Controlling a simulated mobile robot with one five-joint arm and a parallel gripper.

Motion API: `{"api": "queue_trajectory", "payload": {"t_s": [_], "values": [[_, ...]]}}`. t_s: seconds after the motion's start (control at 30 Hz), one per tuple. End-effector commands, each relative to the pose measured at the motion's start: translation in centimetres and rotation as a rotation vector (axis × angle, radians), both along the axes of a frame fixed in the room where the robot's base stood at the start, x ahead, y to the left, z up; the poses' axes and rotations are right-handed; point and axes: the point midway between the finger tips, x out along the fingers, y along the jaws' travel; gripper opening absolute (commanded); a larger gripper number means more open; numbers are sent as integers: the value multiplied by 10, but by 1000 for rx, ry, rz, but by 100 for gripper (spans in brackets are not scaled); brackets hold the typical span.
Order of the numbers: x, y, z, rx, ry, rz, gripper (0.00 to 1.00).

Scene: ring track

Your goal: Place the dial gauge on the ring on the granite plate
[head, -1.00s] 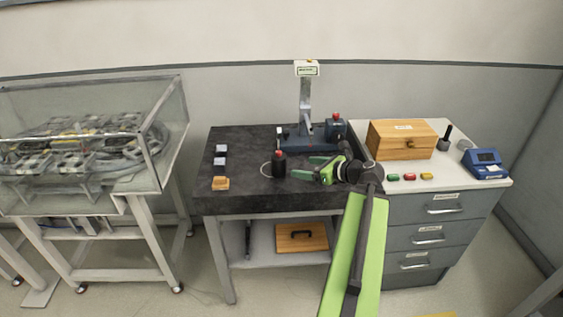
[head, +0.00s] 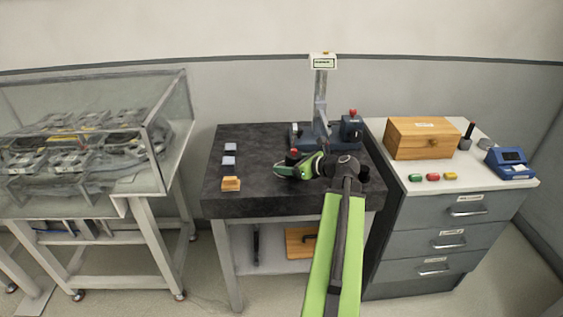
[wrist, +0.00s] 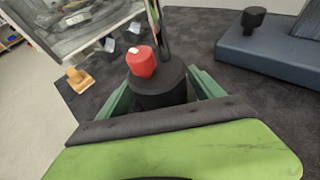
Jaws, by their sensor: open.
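The granite plate (head: 250,198) is the dark top of the middle table. A black cylinder with a red cap (head: 294,153) stands on it; I cannot tell whether it is the dial gauge. My gripper (head: 285,170) is low over the plate at the cylinder and hides most of it in the head view. In the wrist view the black cylinder (wrist: 160,92) stands between the open green fingers of my gripper (wrist: 163,90). I cannot tell whether they touch it. No separate ring is clear now; my arm may hide it.
A measuring stand (head: 321,100) with a blue base is close behind my gripper. Small pale blocks (head: 229,160) and an orange block (head: 231,184) lie at the plate's left. A wooden box (head: 422,138) and blue device (head: 510,163) stand on the right cabinet.

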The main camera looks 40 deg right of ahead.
Motion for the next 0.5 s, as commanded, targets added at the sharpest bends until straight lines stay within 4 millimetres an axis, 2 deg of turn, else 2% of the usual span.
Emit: {"api": "queue_trajectory", "payload": {"t_s": [0.07, 0.3, 0.5], "values": [[1, -4, -8, 0, 0, -7, 76], [6, 0, -6, 0, 0, 1, 75], [9, 4, -6, 0, 0, 8, 49]]}}
